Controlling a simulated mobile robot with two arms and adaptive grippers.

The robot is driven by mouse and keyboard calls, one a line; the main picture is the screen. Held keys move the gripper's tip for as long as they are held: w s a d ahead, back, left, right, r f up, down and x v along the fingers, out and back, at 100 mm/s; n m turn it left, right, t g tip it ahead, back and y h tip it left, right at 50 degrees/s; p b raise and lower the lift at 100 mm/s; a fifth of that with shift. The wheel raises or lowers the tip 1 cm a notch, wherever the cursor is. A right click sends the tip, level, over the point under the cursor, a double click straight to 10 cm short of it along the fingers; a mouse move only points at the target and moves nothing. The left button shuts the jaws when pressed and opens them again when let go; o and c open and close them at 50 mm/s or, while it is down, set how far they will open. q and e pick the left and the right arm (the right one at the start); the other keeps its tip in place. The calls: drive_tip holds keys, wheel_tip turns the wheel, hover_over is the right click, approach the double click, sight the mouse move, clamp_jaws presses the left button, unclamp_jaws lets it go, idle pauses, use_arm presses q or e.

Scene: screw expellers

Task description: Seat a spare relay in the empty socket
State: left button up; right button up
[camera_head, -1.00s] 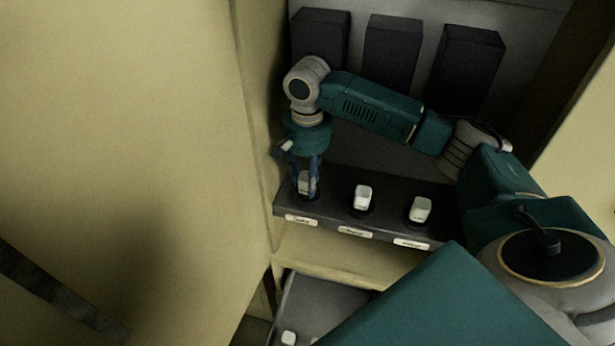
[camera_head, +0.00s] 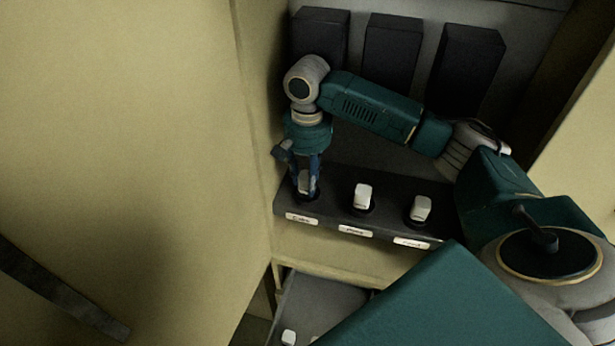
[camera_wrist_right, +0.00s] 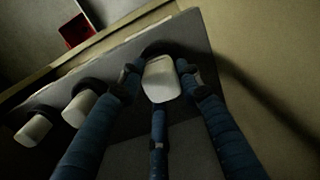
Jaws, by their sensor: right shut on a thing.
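A dark socket rail (camera_head: 330,213) with labels along its front carries three white relays in a row. The middle relay (camera_head: 362,196) and the right relay (camera_head: 420,208) stand in their sockets. My right gripper (camera_head: 307,188) is over the left socket, fingers pointing down, shut on the left relay (camera_head: 304,182). In the right wrist view, the right gripper (camera_wrist_right: 160,80) has its blue fingers around that white relay (camera_wrist_right: 162,80), which is at a dark round socket. Whether it is fully seated is hidden. My left gripper is not in view.
A grey tray (camera_head: 325,295) below the rail holds small white pieces (camera_head: 289,338). Three dark boxes (camera_head: 392,52) stand on the back panel. A yellowish cabinet wall (camera_head: 130,150) is close on the left. A red object (camera_wrist_right: 77,30) shows in the right wrist view.

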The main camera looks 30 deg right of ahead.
sight(307, 176)
drive_tip(key=shift+f, duration=0.65)
drive_tip(key=o, duration=0.9)
drive_tip(key=shift+r, duration=5.55)
